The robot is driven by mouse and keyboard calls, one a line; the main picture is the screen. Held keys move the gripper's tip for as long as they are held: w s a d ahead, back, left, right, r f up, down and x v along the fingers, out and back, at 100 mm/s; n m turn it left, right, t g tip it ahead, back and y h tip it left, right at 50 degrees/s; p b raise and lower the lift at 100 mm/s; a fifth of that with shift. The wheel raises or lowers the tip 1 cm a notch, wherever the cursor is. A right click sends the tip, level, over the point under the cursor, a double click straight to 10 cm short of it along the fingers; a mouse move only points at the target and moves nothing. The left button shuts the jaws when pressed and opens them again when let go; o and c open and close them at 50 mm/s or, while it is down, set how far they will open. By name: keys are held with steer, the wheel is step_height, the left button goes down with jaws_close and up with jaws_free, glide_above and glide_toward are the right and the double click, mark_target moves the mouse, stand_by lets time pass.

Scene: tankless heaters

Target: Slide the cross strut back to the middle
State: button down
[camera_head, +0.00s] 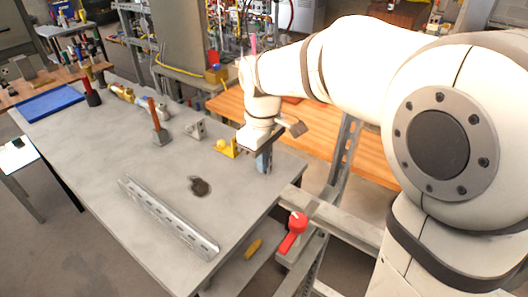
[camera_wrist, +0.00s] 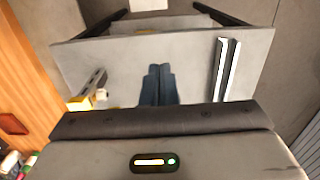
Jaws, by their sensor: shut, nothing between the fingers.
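The cross strut appears to be the long grey perforated metal channel (camera_head: 168,217) lying on the grey table (camera_head: 120,150), near its front edge and slanting from upper left to lower right. In the wrist view a pale strut (camera_wrist: 226,68) lies right of my fingers, apart from them. My gripper (camera_head: 264,162) is over the right part of the table, away from the strut. In the wrist view its two blue-grey fingers (camera_wrist: 158,85) are together with nothing between them.
A dark patch or flat piece (camera_head: 199,187) lies between strut and gripper. A yellow bracket (camera_head: 228,148), a grey block (camera_head: 195,129) and a hammer-like tool (camera_head: 159,128) stand behind. A red-handled valve (camera_head: 293,230) is off the table's right end. Much of the middle tabletop is clear.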

steer(key=s+d+f+p, duration=0.1)
steer(key=s+d+f, duration=0.1)
steer(key=f, duration=0.4)
steer(key=shift+d, duration=0.85)
steer(key=shift+f, duration=0.1)
steer(key=shift+s, duration=0.1)
